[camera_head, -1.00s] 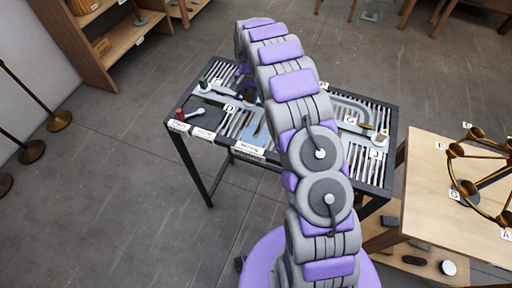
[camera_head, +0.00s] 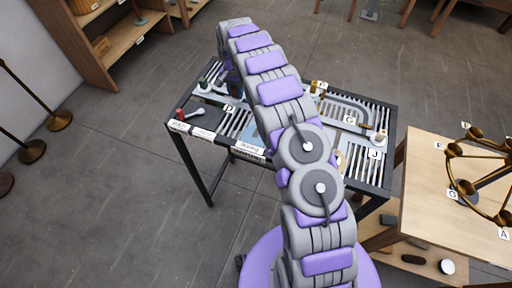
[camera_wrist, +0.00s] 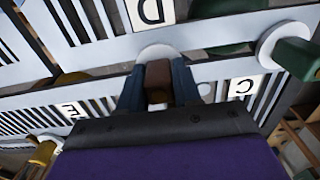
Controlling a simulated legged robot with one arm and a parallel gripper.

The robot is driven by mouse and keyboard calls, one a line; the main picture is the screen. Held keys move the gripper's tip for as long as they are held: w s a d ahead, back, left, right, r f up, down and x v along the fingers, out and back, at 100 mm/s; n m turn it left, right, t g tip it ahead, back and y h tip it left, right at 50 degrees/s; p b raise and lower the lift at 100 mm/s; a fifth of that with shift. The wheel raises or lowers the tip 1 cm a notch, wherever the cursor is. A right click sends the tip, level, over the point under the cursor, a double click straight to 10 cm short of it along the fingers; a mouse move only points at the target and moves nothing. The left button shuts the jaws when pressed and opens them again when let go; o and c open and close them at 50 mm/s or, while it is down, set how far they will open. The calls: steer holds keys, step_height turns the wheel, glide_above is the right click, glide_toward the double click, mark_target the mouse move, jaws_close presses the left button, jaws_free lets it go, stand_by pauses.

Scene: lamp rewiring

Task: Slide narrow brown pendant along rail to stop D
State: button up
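In the wrist view my gripper (camera_wrist: 158,88) has its two dark blue fingers on either side of a brown block, which looks like the narrow brown pendant (camera_wrist: 158,78). The fingers appear to touch its sides. A pale round disc (camera_wrist: 156,51) is just beyond it, at a slot in the light grey rail panel (camera_wrist: 100,52). Label D (camera_wrist: 150,10) is at the top of the wrist view, beyond the disc; label C (camera_wrist: 243,87) is to the right. In the head view label D (camera_head: 228,108) shows left of my arm, which hides the gripper and pendant.
A green knob on a pale disc (camera_wrist: 297,57) is at right in the wrist view, and a yellow piece (camera_wrist: 44,153) at lower left. In the head view a red knob (camera_head: 180,114) is at the panel's left end. A wooden table with a brass fixture (camera_head: 462,187) stands right.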

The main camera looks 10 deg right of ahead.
steer(key=o, duration=0.5)
steer(key=shift+a+f, duration=0.2)
steer(key=shift+f, duration=0.05)
steer(key=shift+r, duration=0.1)
steer(key=shift+r, duration=0.25)
step_height(320, 180, up, 17)
steer(key=shift+w, duration=0.1)
